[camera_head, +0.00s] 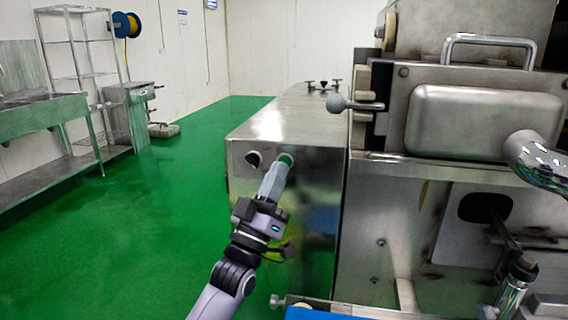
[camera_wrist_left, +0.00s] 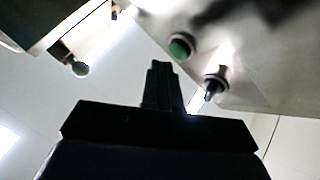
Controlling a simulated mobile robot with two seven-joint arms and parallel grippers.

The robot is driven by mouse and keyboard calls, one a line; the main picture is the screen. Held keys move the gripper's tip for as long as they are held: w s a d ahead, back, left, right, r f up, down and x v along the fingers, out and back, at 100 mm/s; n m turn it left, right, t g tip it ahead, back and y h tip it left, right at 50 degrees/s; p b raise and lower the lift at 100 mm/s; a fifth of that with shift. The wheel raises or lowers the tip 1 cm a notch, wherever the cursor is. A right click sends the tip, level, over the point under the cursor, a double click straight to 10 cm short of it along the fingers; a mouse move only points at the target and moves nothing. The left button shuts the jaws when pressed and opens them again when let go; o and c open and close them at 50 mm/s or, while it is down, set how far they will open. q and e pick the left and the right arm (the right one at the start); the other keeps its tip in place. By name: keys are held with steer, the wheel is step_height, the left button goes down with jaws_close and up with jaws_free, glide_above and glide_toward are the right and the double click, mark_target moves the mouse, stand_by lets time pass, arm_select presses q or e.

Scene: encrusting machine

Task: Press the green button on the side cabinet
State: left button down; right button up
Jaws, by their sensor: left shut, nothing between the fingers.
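The green button (camera_head: 286,159) is on the front face of the steel side cabinet (camera_head: 317,175), near its top edge. It also shows in the left wrist view (camera_wrist_left: 180,47), round and green in a metal ring. My left gripper (camera_head: 277,170) is shut and empty, with its tips right by the button in the head view. In the left wrist view the shut fingers (camera_wrist_left: 160,68) point up toward the cabinet face, a little left of and below the button. Whether they touch it I cannot tell. My right gripper is not in view.
A dark selector knob (camera_head: 253,158) sits left of the button and also shows in the left wrist view (camera_wrist_left: 213,88). The large steel machine (camera_head: 485,120) with a ball-ended lever (camera_head: 337,103) stands on the right. Green floor on the left is open, with a steel sink (camera_head: 40,112) beyond.

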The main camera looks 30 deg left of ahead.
arm_select(q)
steer(key=shift+w, duration=0.15)
stand_by(0.4)
steer(key=shift+w+a, duration=0.1)
steer(key=shift+w, duration=0.15)
steer(key=shift+w+a, duration=0.1)
steer(key=shift+w, duration=0.25)
stand_by(0.7)
steer(key=shift+s, duration=0.1)
steer(key=shift+s+d, duration=0.2)
steer(key=shift+s, duration=0.45)
